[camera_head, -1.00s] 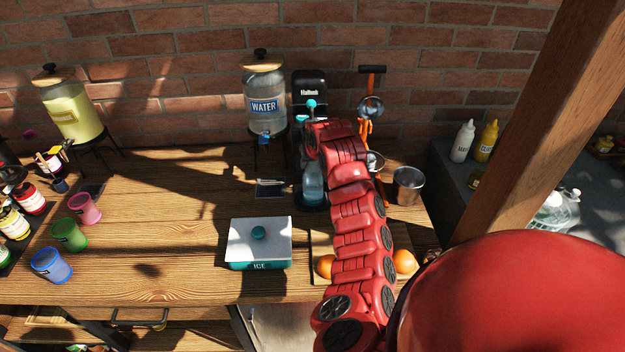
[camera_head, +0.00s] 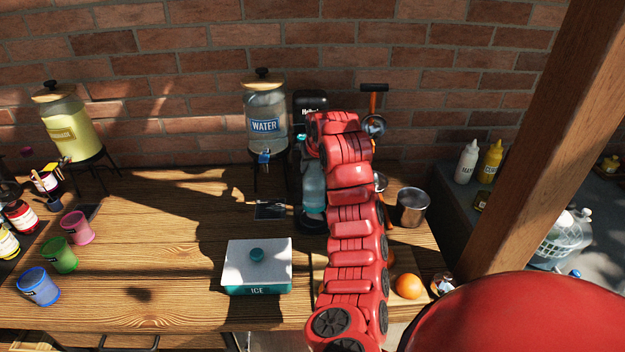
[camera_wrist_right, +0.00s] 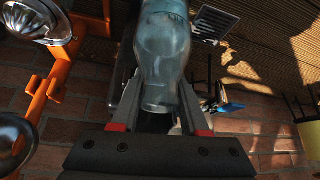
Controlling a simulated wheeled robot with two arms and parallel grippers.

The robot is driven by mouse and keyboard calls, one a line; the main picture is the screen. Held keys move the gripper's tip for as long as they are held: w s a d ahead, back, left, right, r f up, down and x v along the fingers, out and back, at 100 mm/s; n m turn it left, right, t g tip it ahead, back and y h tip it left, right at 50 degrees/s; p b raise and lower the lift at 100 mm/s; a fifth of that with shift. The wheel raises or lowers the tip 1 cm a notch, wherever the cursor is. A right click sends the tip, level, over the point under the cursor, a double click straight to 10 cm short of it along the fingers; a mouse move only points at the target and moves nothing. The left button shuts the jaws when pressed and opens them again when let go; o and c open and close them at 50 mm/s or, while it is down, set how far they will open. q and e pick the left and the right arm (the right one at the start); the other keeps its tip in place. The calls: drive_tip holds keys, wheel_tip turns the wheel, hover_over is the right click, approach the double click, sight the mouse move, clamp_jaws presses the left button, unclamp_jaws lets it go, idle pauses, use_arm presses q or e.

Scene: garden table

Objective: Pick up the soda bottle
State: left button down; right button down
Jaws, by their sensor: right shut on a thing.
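The soda bottle (camera_head: 314,188) is clear and bluish and stands roughly upright at the black soda maker (camera_head: 311,103), just above or on its dark base (camera_head: 311,223). I cannot tell if its bottom touches. My right arm covers part of it. In the right wrist view the bottle (camera_wrist_right: 163,55) lies between the fingers of my right gripper (camera_wrist_right: 160,100), which is shut on its narrow end. In the head view the fingers are hidden behind my red wrist. My left gripper is not in view.
A water dispenser (camera_head: 266,115) stands left of the soda maker. A metal cup (camera_head: 412,207) and an orange-handled tool (camera_head: 374,100) are on the right. An ice box (camera_head: 257,270) and oranges (camera_head: 408,286) are nearer. The table's left middle is mostly clear.

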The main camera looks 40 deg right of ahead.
sight(313, 178)
drive_tip(key=shift+s+r, duration=0.1)
drive_tip(key=shift+r, duration=0.2)
drive_tip(key=s+a+b, duration=0.1)
drive_tip(key=s+b, duration=0.1)
drive_tip(key=s, duration=0.1)
drive_tip(key=s+a+b, duration=0.1)
drive_tip(key=shift+s+a, duration=0.2)
drive_tip(key=shift+a, duration=0.1)
drive_tip(key=shift+s+a+r+p, duration=0.2)
drive_tip(key=shift+s+r+p, duration=0.15)
drive_tip(key=shift+s, duration=0.05)
drive_tip(key=shift+s+a, duration=0.2)
drive_tip(key=shift+s, duration=0.1)
drive_tip(key=s+a, duration=0.6)
drive_tip(key=s, duration=0.4)
drive_tip(key=shift+s+a+f+p, duration=0.25)
drive_tip(key=shift+s+a+p, duration=0.1)
drive_tip(key=shift+a+p, duration=0.05)
drive_tip(key=shift+f, duration=0.1)
idle(0.4)
